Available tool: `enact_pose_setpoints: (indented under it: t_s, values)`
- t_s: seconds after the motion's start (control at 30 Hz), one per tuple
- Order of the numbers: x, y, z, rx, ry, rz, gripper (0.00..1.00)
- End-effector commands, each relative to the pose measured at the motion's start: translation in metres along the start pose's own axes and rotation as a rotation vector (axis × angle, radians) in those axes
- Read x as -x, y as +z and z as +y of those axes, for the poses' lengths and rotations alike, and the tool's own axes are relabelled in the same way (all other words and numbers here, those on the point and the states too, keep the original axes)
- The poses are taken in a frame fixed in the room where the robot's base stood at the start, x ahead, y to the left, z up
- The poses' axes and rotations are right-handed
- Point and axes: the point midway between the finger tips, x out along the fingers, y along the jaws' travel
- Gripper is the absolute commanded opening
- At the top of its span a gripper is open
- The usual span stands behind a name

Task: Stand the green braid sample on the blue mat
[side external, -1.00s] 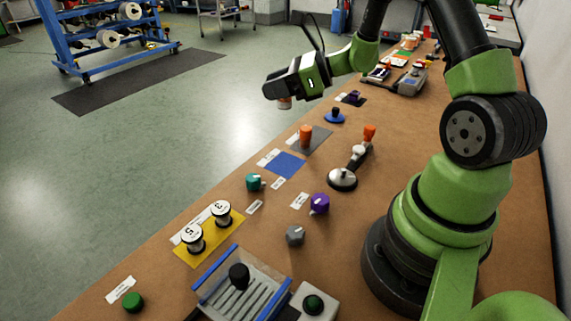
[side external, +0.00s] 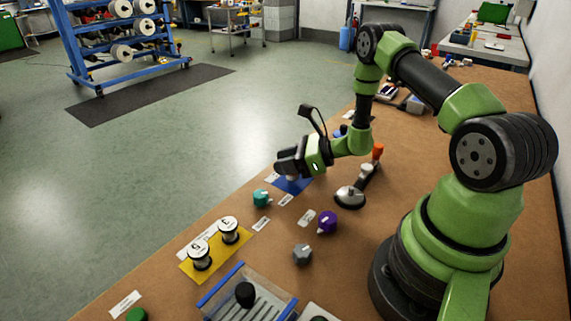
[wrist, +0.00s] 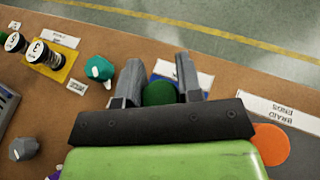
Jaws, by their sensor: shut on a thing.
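The green braid sample (wrist: 160,93) shows as a rounded green top between the two fingers of my gripper (wrist: 158,66) in the wrist view. My gripper is shut on it. In the side view my gripper (side external: 289,171) is low over the blue mat (side external: 298,187), with a pale end showing below the fingers. The blue mat (wrist: 168,68) shows partly beyond the sample in the wrist view. The fingers and the sample hide much of it. I cannot tell whether the sample touches the mat.
A teal knob (side external: 261,198) stands just left of the mat. A metal lever stand with an orange tip (side external: 378,150) is to the right. An orange piece (wrist: 271,145) is beside my gripper.

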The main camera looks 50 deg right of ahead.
Motion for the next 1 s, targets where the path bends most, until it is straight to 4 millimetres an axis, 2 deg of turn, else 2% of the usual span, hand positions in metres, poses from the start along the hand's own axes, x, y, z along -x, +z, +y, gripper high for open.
enact_pose_setpoints:
  t_s: [0.1,0.47,0.5,0.6,0.93,1.0]
  values:
    - [-0.003,-0.008,0.000,-0.001,0.000,0.000,0.05]
    - [-0.004,-0.011,0.000,0.000,0.000,-0.001,0.05]
    - [-0.004,-0.010,0.000,0.000,0.000,-0.001,0.40]
    - [-0.004,-0.010,0.000,0.000,0.000,-0.001,0.58]
    - [-0.003,-0.007,0.000,0.000,0.000,0.000,0.58]
    - [0.006,-0.008,-0.001,-0.002,-0.002,0.000,0.58]
